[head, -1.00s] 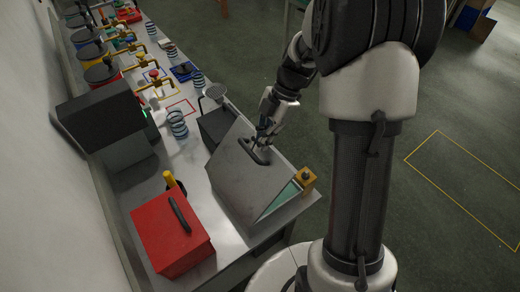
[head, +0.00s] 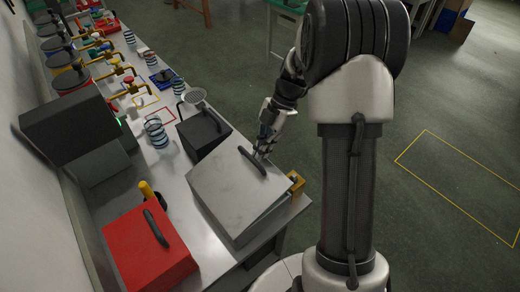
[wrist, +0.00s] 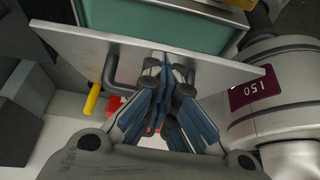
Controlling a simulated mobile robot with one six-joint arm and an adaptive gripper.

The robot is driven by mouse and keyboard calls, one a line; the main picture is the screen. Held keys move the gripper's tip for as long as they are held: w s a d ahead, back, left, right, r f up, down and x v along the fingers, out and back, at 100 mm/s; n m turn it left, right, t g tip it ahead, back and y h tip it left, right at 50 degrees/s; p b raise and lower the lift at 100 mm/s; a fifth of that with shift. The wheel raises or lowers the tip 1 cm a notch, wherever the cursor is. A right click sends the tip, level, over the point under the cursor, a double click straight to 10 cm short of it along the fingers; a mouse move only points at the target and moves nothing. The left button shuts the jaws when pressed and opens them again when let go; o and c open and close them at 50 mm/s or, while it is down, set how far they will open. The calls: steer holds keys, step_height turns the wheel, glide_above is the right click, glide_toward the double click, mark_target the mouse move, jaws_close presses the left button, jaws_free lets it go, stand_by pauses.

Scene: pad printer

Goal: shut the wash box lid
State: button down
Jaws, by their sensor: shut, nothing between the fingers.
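The wash box (head: 262,226) is a grey box near the table's right edge. Its flat grey lid (head: 225,190) is tilted, and a dark bar handle (head: 252,160) stands on it. In the wrist view the lid (wrist: 220,66) crosses the upper picture, with the teal inside of the box (wrist: 160,18) showing past its edge, so it stands ajar. My gripper (head: 258,153) is shut and empty at the lid's outer face, beside the handle. In the wrist view my fingertips (wrist: 168,72) are close to the lid; I cannot tell whether they touch it.
A red box (head: 150,250) stands at the front left, with a yellow-topped post (head: 147,190) behind it. A black box (head: 203,133) adjoins the wash box's far side. A small wooden block (head: 296,183) is at its right. Striped cups (head: 157,133) stand farther back.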

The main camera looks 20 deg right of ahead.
steer(key=shift+w+d+f+b, duration=0.1)
steer(key=shift+d+f+b, duration=0.25)
steer(key=shift+f, duration=0.3)
steer(key=shift+w+d+f+b, duration=0.1)
steer(key=shift+d+f+b, duration=0.2)
steer(key=shift+f, duration=0.6)
stand_by(0.7)
